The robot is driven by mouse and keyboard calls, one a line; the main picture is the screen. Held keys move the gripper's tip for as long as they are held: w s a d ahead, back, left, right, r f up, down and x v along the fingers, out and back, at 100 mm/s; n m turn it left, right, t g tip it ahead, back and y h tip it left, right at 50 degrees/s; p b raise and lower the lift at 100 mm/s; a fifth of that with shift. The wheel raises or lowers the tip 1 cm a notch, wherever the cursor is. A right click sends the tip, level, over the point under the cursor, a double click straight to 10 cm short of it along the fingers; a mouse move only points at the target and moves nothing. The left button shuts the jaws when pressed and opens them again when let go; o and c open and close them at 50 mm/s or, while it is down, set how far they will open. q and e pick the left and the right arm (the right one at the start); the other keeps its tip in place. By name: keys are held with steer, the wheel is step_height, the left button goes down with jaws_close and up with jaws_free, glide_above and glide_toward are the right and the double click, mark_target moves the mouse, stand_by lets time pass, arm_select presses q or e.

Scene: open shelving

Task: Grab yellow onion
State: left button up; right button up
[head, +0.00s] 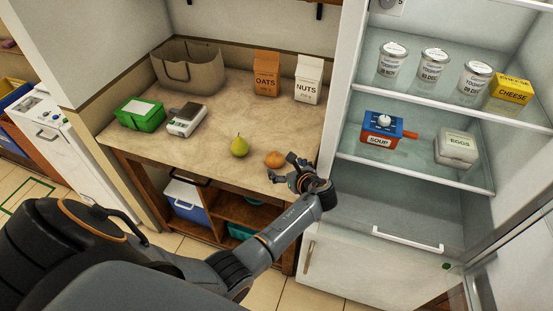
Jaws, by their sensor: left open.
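The yellow onion (274,159) is a small round orange-brown thing on the counter (215,150), near its front right part. My left gripper (281,177) is open just in front of the onion, at the counter's front edge. Its fingers point left and toward the onion, and nothing shows between them. I cannot tell whether a fingertip touches the onion. My right gripper is not in view.
A green pear (239,147) stands just left of the onion. Behind are an oats box (266,73) and a nuts carton (308,79). A scale (187,119), green box (140,113) and bag (188,67) are at left. An open fridge (400,200) stands at right.

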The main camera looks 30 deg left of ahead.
mark_target(277, 159)
arm_select(q)
steer(key=shift+a+r+p+x, duration=0.1)
steer(key=shift+r+p+x, duration=0.1)
steer(key=shift+x, duration=1.55)
steer(key=shift+a+r+p+x, duration=0.1)
steer(key=shift+r+p+x, duration=0.05)
steer(key=shift+x, duration=1.65)
steer(key=c, duration=1.2)
steer(key=shift+c, duration=0.5)
steer(key=shift+r, duration=0.2)
